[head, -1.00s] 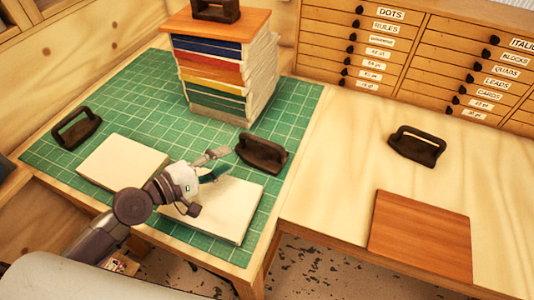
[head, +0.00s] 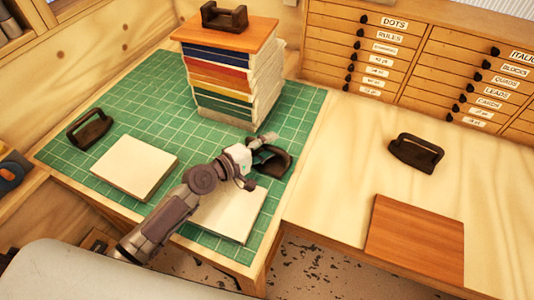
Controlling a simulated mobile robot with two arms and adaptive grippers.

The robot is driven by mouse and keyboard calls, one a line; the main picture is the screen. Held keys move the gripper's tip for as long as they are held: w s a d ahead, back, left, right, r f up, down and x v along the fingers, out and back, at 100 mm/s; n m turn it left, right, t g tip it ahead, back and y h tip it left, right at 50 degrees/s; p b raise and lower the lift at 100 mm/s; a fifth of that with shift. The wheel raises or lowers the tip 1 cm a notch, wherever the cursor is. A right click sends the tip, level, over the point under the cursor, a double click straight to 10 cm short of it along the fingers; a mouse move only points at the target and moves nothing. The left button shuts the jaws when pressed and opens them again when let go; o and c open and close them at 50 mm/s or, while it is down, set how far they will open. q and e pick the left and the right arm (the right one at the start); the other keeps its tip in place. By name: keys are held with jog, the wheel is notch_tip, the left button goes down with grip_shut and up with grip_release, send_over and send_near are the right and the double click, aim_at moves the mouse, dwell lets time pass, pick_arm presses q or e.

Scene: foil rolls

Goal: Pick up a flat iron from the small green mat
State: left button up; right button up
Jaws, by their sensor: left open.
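The green gridded mat (head: 140,92) covers the left worktop. One dark flat iron (head: 281,166) lies on its right part, partly hidden by my left gripper (head: 259,160). The gripper is open, with its fingers at the left side of this iron; I cannot tell whether they touch it. A second dark iron (head: 90,130) lies at the mat's left edge. A third iron (head: 225,17) sits on a board atop the stack of books. A fourth iron (head: 415,152) lies on the bare wooden worktop to the right. My right gripper is not in view.
The tall book stack (head: 230,80) stands at the mat's back. Two pale blocks lie on the mat, one at the left (head: 135,166) and one under my left arm (head: 235,212). A reddish wooden board (head: 417,240) lies on the right worktop. Labelled drawers (head: 385,60) stand behind.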

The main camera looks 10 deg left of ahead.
pick_arm(q)
jog(key=shift+s+a, duration=0.1)
jog(key=shift+c, duration=1.3)
grip_shut()
jog(key=shift+r, duration=0.25)
jog(key=shift+r, duration=0.1)
